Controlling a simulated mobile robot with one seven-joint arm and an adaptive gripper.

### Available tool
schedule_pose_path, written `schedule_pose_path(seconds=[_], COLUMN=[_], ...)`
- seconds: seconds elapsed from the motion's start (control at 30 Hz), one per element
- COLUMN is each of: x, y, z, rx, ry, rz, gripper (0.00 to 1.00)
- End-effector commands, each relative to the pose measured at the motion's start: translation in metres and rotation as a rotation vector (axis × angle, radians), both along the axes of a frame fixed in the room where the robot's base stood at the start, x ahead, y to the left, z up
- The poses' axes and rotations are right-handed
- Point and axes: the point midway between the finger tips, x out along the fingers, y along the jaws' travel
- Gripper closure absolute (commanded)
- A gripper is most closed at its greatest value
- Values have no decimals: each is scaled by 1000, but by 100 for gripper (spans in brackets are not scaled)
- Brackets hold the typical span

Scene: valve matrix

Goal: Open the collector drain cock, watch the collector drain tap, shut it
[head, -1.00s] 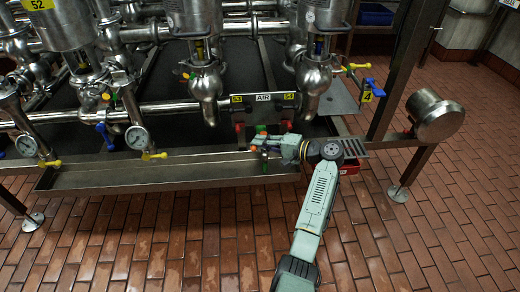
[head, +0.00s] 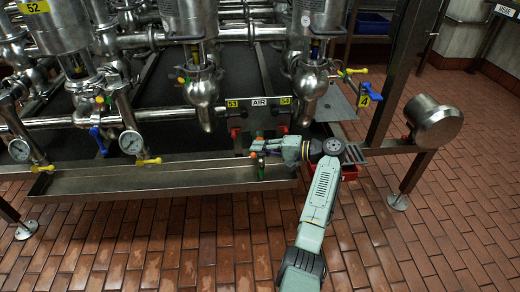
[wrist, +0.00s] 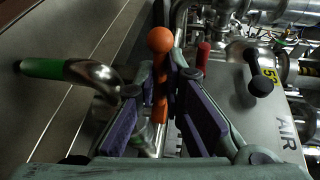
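The cock's lever (wrist: 160,95) is an orange handle with a ball end. It stands between the two purple-padded fingers of my gripper (wrist: 160,98) in the wrist view. The fingers are apart, with a gap showing around the lever; contact is hard to judge. In the head view my gripper (head: 262,147) reaches left at the front rail, below the AIR plate. The drain tap (wrist: 90,74), a bent steel spout with a green band, lies left of the fingers in the wrist view. No flow from it can be made out.
The AIR plate (head: 259,104) hangs just above my gripper, with red handles under it. A steel trough (head: 160,179) runs along the front. Gauges (head: 131,142) and yellow-handled valves stand left. A frame leg and steel drum (head: 434,121) stand right. The brick floor in front is clear.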

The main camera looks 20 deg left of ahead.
Motion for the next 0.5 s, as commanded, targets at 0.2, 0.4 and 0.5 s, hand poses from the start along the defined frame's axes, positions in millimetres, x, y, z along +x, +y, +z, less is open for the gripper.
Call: schedule_pose_path(seconds=[0.2, 0.4, 0.5], x=[0, 0, 1], y=[0, -1, -10], z=[0, 0, 2], rx=[0, 0, 1], ry=[0, 0, 0], rz=[0, 0, -2], gripper=[82, 82, 82])
